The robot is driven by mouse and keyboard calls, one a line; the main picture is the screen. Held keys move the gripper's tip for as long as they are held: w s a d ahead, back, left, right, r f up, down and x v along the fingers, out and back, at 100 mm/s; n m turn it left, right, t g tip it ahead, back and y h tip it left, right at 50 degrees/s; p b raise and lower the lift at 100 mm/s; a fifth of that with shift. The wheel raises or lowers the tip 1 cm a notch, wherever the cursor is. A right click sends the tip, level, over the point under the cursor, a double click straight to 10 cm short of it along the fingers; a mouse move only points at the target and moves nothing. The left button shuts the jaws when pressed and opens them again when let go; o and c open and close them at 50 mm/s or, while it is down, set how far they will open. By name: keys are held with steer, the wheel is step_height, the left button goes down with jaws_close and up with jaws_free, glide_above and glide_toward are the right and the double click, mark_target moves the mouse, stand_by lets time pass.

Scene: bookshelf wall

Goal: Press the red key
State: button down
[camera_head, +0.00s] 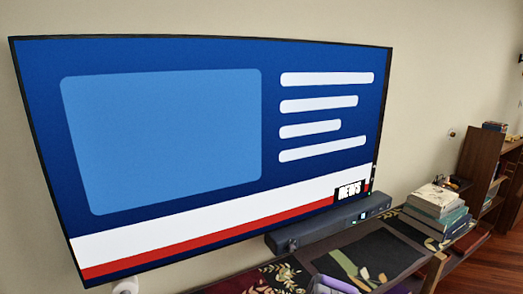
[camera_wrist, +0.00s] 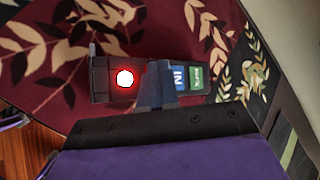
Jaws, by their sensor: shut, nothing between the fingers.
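In the wrist view, a dark key box lies on a maroon leaf-patterned cloth. The red key (camera_wrist: 124,78) glows with a white centre and a red halo at the box's left end. A blue key (camera_wrist: 180,78) marked "IN" and a green key (camera_wrist: 197,80) are toward its right end. My gripper (camera_wrist: 157,84) is shut and empty, its dark fingers showing over the middle of the box, between the red and blue keys. The fingers hide that part of the box. I cannot tell whether they touch it.
In the head view, a large television (camera_head: 220,150) hangs on the wall above a dark soundbar (camera_head: 330,223). Stacked books (camera_head: 437,208) lie on the shelf to the right. A brown bookcase (camera_head: 483,165) stands farther right. Wooden floor (camera_head: 490,265) shows at lower right.

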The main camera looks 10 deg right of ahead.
steer(key=shift+r, duration=0.6)
steer(key=shift+r+p, duration=0.5)
steer(key=shift+r, duration=2.5)
